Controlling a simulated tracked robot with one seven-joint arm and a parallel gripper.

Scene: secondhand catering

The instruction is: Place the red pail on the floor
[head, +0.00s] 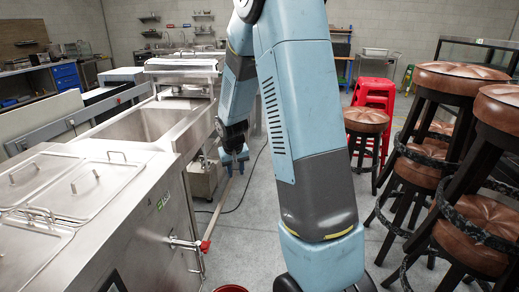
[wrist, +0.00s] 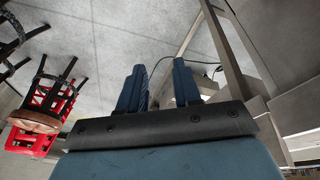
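A red rounded rim, probably the red pail (head: 230,289), shows at the bottom edge of the head view, in front of the steel counter. Most of it is cut off, so I cannot tell what it rests on or what it holds. My gripper (head: 235,158) hangs over the aisle beside the counter, beyond and well apart from that rim. In the wrist view my gripper (wrist: 160,78) has its two blue fingers spread, with nothing between them. The pail does not show in the wrist view. The grey concrete floor (head: 240,240) is visible below my gripper.
A steel counter (head: 130,165) with lidded wells and a red-handled tap (head: 204,246) lines the left. Brown-seated bar stools (head: 460,225) crowd the right, with red stacked stools (head: 375,92) behind. A dark cable (head: 258,160) lies on the floor. The middle aisle has some clear floor.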

